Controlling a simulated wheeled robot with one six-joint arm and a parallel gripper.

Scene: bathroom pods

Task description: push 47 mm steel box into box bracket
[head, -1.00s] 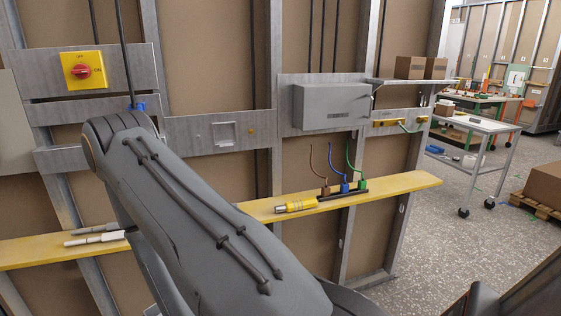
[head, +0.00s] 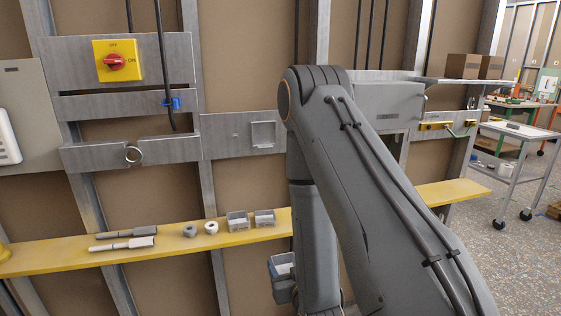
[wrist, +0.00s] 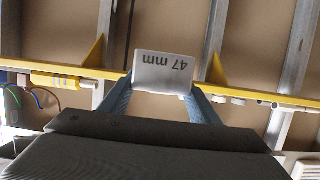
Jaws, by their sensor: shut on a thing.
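The 47 mm steel box (wrist: 163,72) shows in the wrist view as a pale block marked "47 mm", upside down in the picture. My gripper (wrist: 160,88) is shut on it, with a blue finger on each side. In the head view my gripper (head: 283,274) hangs low beside my arm, in front of and below the yellow shelf; the held box is hard to make out there. A square metal frame, apparently the box bracket (head: 263,134), is on the grey wall plate left of my arm. The gripper is well below it and apart from it.
The yellow shelf (head: 75,257) holds two open grey boxes (head: 237,221), (head: 264,218), two small rings (head: 200,229) and two rods (head: 122,243). A red switch (head: 114,61) and a hanging cable with a blue clip (head: 172,104) are at upper left.

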